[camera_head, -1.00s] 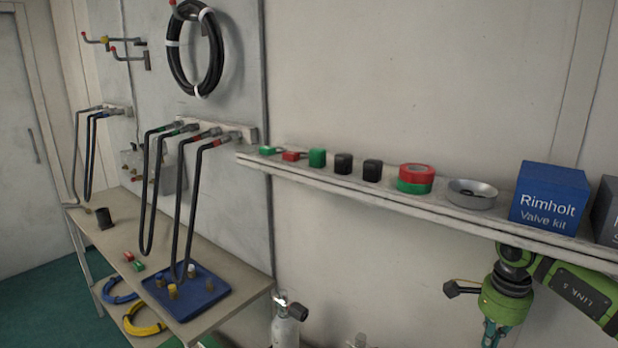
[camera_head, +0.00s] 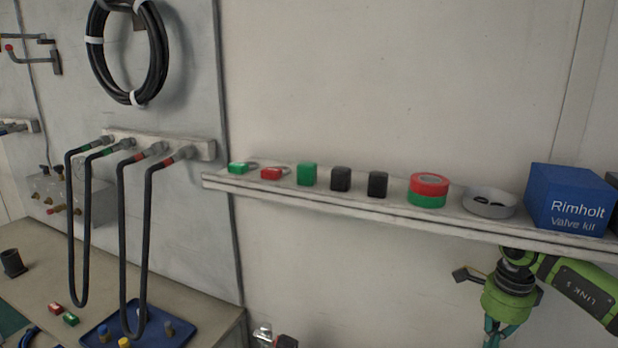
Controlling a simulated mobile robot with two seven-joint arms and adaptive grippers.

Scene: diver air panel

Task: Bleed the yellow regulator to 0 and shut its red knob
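I cannot make out a yellow regulator with a red knob in this view. A small grey valve block (camera_head: 62,196) with dark knobs and red-tipped fittings is on the wall panel at the left. A metal valve top (camera_head: 263,332) shows at the bottom edge beside a dark knob (camera_head: 286,341); what is below them is cut off. My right gripper (camera_head: 497,335) hangs below the shelf at the right, pointing down and apart from these things. Its fingertips are cut off or too dark to tell. My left gripper is not in view.
A wall shelf (camera_head: 330,200) carries small green, red and black blocks, tape rolls (camera_head: 429,190), a dish (camera_head: 489,203) and a blue box (camera_head: 570,198). Looped hoses (camera_head: 122,240) hang over a bench (camera_head: 185,290) with a blue tray (camera_head: 160,338).

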